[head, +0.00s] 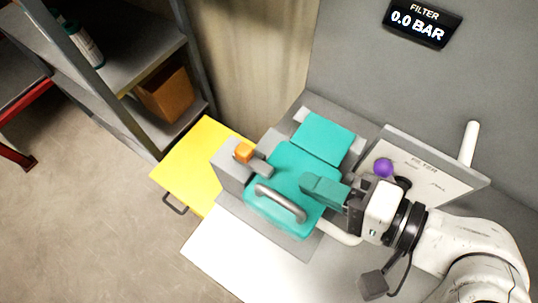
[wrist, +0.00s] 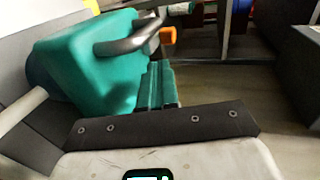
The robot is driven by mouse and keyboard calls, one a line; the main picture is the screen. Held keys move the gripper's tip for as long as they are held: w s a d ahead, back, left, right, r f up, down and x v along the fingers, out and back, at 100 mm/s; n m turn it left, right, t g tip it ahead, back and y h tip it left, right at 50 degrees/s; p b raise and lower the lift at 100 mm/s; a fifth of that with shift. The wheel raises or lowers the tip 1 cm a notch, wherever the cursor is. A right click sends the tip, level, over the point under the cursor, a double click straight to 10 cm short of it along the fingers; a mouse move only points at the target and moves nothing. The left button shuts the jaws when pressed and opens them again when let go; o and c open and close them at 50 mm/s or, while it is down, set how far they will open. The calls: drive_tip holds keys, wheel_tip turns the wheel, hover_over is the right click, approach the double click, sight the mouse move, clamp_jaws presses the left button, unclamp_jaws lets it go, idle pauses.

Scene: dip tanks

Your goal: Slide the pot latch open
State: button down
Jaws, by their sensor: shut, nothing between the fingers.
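The pot has a teal lid (head: 288,172) with a curved grey handle (head: 280,203); the lid also shows in the wrist view (wrist: 85,62). The latch's orange knob (head: 243,152) sits on a grey block at the pot's left side. A short grey latch bar (head: 260,168) reaches from there over the lid's edge.
A yellow panel (head: 192,158) with a dark handle is left of the pot. A filter board (head: 430,172) with a purple ball knob (head: 383,168) stands behind my wrist. A display (head: 422,22) reads 0.0 BAR. Shelves with a brown box (head: 165,95) stand upper left; floor lower left is clear.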

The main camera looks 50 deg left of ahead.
sight(250, 151)
drive_tip(key=x, duration=0.3)
drive_tip(key=p+x, duration=0.1)
drive_tip(key=x, duration=0.1)
drive_tip(key=r+x, duration=0.1)
drive_tip(key=x, duration=0.2)
drive_tip(key=shift+s+a+f, duration=0.1)
drive_tip(key=shift+a, duration=0.4)
drive_tip(key=a+p, duration=0.1)
drive_tip(key=s+a, duration=0.1)
drive_tip(key=a, duration=0.1)
drive_tip(key=shift+a+p, duration=0.3)
drive_tip(key=shift+p, duration=0.1)
drive_tip(key=shift+a, duration=0.1)
